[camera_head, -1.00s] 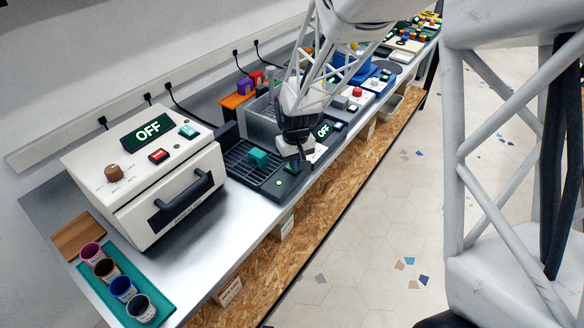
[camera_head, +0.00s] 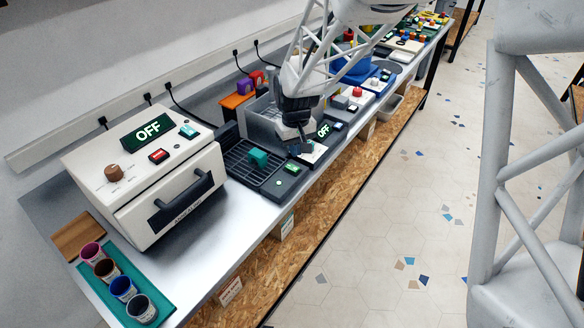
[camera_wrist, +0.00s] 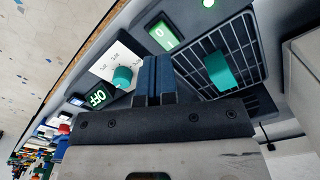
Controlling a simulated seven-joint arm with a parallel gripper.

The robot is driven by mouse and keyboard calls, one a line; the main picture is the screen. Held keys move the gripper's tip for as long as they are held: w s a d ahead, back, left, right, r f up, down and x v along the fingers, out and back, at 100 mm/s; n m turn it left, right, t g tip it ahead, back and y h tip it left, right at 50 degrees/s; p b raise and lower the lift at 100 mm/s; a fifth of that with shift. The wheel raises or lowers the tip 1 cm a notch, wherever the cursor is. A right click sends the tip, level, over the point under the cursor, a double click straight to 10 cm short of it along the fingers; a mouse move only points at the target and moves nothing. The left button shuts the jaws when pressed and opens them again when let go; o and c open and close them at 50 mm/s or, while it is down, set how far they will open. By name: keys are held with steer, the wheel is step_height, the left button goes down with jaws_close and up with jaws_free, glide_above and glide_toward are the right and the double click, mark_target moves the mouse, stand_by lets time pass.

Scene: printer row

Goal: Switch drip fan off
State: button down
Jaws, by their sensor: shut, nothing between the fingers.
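The drip fan is a dark unit with a grille (camera_head: 241,172) and a teal block (camera_head: 258,157) on it. The grille also shows in the wrist view (camera_wrist: 239,37). Its rocker switch (camera_head: 292,168) glows green and seems to show a 0 in the wrist view (camera_wrist: 162,36). My gripper (camera_head: 305,149) is shut and empty, above the unit's far end, apart from the switch. Its fingers point between grille and dial in the wrist view (camera_wrist: 156,62).
A dial with a teal knob (camera_wrist: 122,76) and an OFF display (camera_wrist: 98,97) lie close beside the fingers. A white machine (camera_head: 150,175) with an OFF screen stands at the left. Cups on a teal mat (camera_head: 164,307) stand at the front. The aisle floor is clear.

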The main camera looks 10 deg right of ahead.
steer(key=shift+r, duration=0.6)
steer(key=shift+s+d+r, duration=0.1)
steer(key=shift+r, duration=0.1)
steer(key=s+d+r+m+t, duration=0.1)
steer(key=s+d+r, duration=0.1)
steer(key=s+r, duration=0.3)
steer(key=s+d+r+m, duration=0.1)
steer(key=s+r, duration=0.4)
steer(key=s, duration=0.9)
steer(key=s+d+r+m+t, duration=0.1)
steer(key=s+d+r, duration=0.2)
steer(key=s, duration=0.7)
steer(key=shift+s+d+r+t, duration=0.15)
steer(key=shift+s+r+t, duration=0.15)
steer(key=shift+r, duration=0.7)
steer(key=shift+w, duration=0.1)
